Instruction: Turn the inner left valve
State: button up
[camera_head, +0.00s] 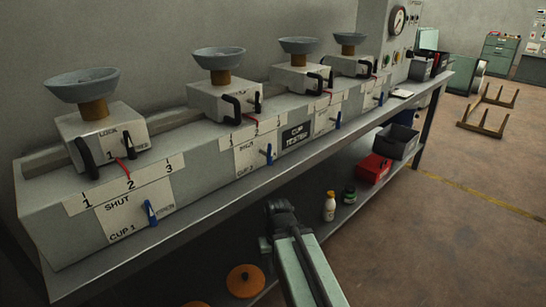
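A long grey cup tester (215,150) stands on the bench with a row of cup stations. Each station has a small blue valve handle on its front face. The second valve handle from the left (268,154), the inner left one, stands roughly upright beside a white label plate. The leftmost valve handle (151,213) is under the nearest cup, and two more blue handles (337,120) are farther right. My gripper (281,212) is dark and small in the picture, in front of the bench edge, below the inner left valve and apart from it. Its fingers are not clear.
Black levers (231,108) and grey bowls (218,58) stand on the tester. The lower shelf holds a yellow-white bottle (329,206), a green-lidded jar (349,195), a red box (373,168) and a dark bin (397,141). The floor at the right is mostly clear, with a wooden frame (487,112) farther back.

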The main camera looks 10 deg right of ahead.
aim_at(268, 154)
jog(key=z, duration=0.4)
jog(key=k, duration=2.1)
jog(key=u, duration=0.95)
jog(key=i, duration=1)
